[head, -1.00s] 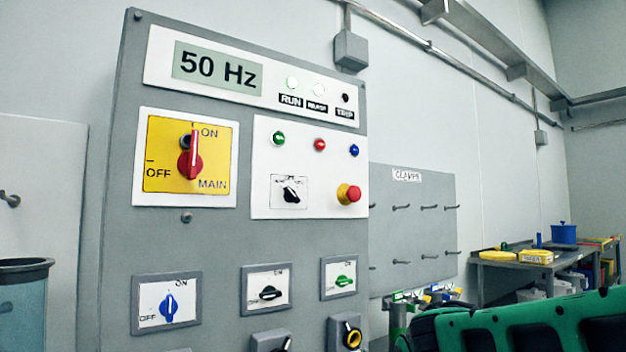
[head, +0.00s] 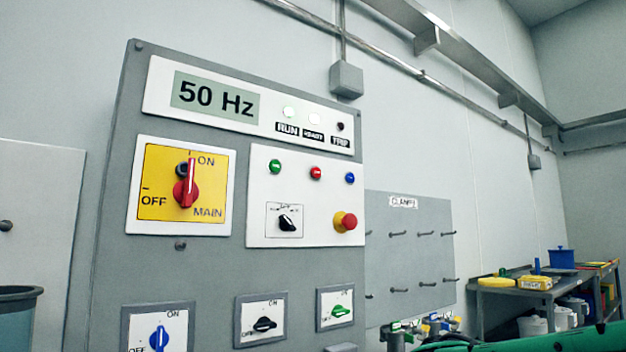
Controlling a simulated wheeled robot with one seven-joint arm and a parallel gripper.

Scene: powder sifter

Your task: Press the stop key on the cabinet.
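The grey cabinet (head: 110,220) fills the left half of the head view. Its white key plate (head: 262,215) bears a green key (head: 275,166), a red key (head: 315,173) and a blue key (head: 350,178) in a row. Below them are a black selector (head: 289,223) and a red mushroom button (head: 345,221) on a yellow base. No lettering for stop is readable by the keys. The display (head: 214,97) reads 50 Hz, and the RUN lamp (head: 289,112) looks lit white. My gripper is not in view.
A red main switch (head: 186,188) on a yellow plate points to ON. Several smaller rotary switches sit lower down. A pegboard (head: 410,250) is to the right of the cabinet. A bench (head: 500,292) with yellow items and a blue pot (head: 561,258) stands farther right. A green part of my arm shows bottom right.

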